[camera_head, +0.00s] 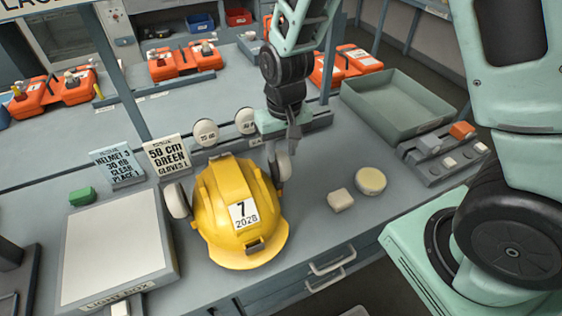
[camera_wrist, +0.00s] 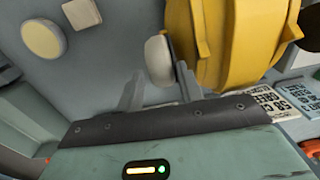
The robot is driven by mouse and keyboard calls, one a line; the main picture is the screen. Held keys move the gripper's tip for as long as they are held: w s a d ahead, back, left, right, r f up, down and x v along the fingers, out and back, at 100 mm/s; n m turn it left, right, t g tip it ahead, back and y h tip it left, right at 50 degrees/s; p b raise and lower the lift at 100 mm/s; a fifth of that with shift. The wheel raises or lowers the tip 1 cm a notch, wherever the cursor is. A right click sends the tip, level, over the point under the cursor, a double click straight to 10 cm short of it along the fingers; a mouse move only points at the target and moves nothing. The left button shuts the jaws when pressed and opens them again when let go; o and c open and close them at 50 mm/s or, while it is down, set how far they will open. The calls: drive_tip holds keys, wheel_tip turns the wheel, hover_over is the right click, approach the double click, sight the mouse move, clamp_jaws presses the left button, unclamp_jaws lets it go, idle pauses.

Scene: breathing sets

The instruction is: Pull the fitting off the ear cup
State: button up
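A yellow helmet (camera_head: 230,205) marked 7 and 2028 stands on the grey bench. It has a whitish ear cup on its left side (camera_head: 177,201) and another on its right side (camera_head: 281,164). My gripper (camera_head: 290,143) is at the right ear cup, pointing down. In the wrist view the helmet (camera_wrist: 222,45) is at upper right, and the right ear cup (camera_wrist: 158,60) shows just ahead of and between the fingertips of my gripper (camera_wrist: 160,85). The fingers are apart; one is on the helmet side of the cup. I cannot make out a separate fitting or any contact.
A cream square block (camera_head: 340,200) and a round cream disc (camera_head: 370,181) lie right of the helmet. A light box (camera_head: 115,250) stands left, sign cards (camera_head: 167,154) and labelled discs (camera_head: 205,133) behind. A green tray (camera_head: 395,103) and a grey holder (camera_head: 440,152) are at right.

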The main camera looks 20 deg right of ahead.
sight(281, 165)
drive_tip(key=shift+a+f+p, duration=0.1)
drive_tip(key=shift+f+p, duration=0.2)
drive_tip(key=shift+f, duration=2.6)
drive_tip(key=c, duration=0.7)
drive_tip(key=shift+o, duration=0.9)
drive_tip(key=shift+c, duration=0.3)
drive_tip(key=shift+r+p, duration=2.05)
drive_tip(key=shift+r, duration=0.5)
